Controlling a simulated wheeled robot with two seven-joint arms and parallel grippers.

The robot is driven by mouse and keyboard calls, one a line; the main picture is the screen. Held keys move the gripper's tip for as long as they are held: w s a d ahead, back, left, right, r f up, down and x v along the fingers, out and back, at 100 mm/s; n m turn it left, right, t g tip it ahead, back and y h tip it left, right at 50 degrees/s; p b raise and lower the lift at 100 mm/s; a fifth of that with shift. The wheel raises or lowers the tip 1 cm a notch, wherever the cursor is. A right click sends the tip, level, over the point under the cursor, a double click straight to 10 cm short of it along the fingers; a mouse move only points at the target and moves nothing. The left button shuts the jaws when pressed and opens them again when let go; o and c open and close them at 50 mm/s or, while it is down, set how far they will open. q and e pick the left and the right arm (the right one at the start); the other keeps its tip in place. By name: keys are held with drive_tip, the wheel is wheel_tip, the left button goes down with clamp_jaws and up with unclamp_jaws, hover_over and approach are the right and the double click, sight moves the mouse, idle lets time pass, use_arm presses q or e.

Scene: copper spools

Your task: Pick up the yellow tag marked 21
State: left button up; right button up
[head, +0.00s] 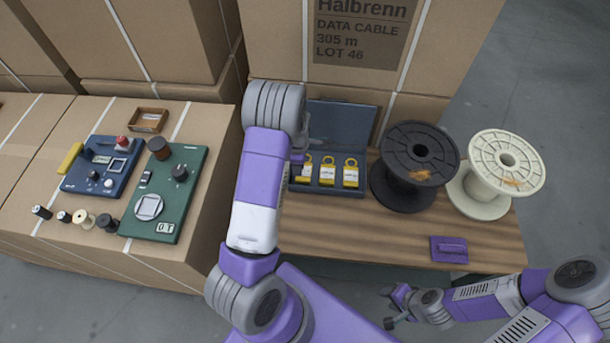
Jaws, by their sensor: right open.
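Several yellow tags with white labels and ring tops stand in a row in an open dark blue-grey case (340,116) on the wooden table. The middle tag (327,172) and the right tag (350,174) show clearly. The left tag (306,168) is partly covered by my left arm's end. The numbers are too small to read. My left gripper (297,172) is at the case's left end, beside the left tag; its fingers are mostly hidden, and I cannot tell whether it holds anything. My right gripper (390,307) is open and empty, low in front of the table.
A black spool (414,166) and a cream spool (495,172) stand right of the case. A purple block (449,249) lies near the table's front edge. A carton at left bears a blue panel (100,165), a green panel (165,194) and small spools. Cartons stand behind.

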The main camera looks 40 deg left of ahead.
sight(297, 179)
use_arm(q)
drive_tip(key=f+b, duration=0.1)
drive_tip(key=f, duration=0.3)
drive_tip(key=f+b, duration=0.1)
drive_tip(key=f, duration=0.2)
drive_tip(key=shift+s+a+b, duration=0.1)
drive_tip(key=shift+s+b, duration=0.15)
drive_tip(key=shift+b, duration=0.1)
drive_tip(key=shift+r, duration=0.15)
clamp_jaws()
